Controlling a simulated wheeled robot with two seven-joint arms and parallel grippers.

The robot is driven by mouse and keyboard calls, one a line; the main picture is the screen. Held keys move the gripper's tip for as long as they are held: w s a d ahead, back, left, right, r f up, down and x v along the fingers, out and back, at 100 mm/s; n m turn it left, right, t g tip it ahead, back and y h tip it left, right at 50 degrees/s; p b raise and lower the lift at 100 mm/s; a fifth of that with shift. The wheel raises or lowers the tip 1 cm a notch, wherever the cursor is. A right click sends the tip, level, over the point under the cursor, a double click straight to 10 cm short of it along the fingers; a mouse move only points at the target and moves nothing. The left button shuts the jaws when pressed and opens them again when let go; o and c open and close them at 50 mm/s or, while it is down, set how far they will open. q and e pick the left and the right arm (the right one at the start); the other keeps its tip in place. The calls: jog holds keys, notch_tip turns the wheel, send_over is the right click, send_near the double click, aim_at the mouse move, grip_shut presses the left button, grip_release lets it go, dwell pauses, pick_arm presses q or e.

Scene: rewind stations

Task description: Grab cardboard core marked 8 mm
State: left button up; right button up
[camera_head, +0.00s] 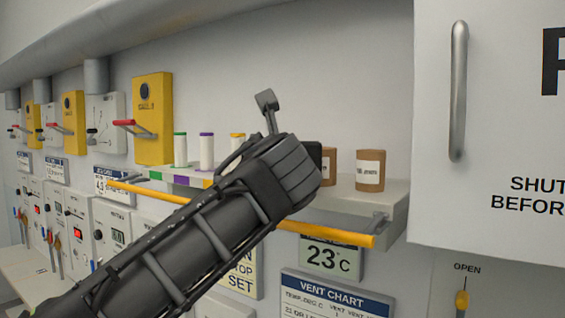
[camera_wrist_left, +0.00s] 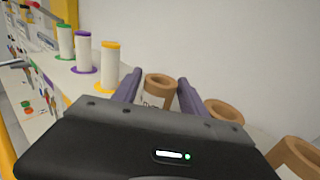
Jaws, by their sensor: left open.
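Brown cardboard cores with white labels stand upright on a shelf. In the head view one core (camera_head: 370,170) is at the right, and another core (camera_head: 329,165) is partly hidden by my left gripper. Their label numbers are too small to read. In the left wrist view, my left gripper (camera_wrist_left: 158,88) is open, and one core (camera_wrist_left: 160,80) shows between its two fingers, its label mostly hidden. I cannot tell whether the fingers reach around it. A second core (camera_wrist_left: 222,108) is right of the fingers, and a third (camera_wrist_left: 297,155) is at the lower right corner.
White rolls with green (camera_head: 180,150), purple (camera_head: 206,151) and orange (camera_head: 237,142) ends stand on the shelf (camera_head: 393,205) left of the cores. A yellow rail (camera_head: 330,234) runs along its front. A white cabinet door (camera_head: 490,190) with a handle is at the right.

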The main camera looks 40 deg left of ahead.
pick_arm(q)
grip_shut()
dwell(0.6)
jog(key=shift+s+r, duration=0.1)
jog(key=shift+r, duration=0.05)
jog(key=shift+r, duration=0.15)
jog(key=shift+s+r, duration=0.1)
jog(key=shift+r, duration=0.3)
notch_tip(320, 180, up, 5)
jog(key=s+b, duration=0.3)
jog(key=s, duration=1.6)
jog(key=shift+s+d+r, duration=0.25)
jog(key=shift+s+r, duration=0.05)
jog(key=shift+s, duration=0.05)
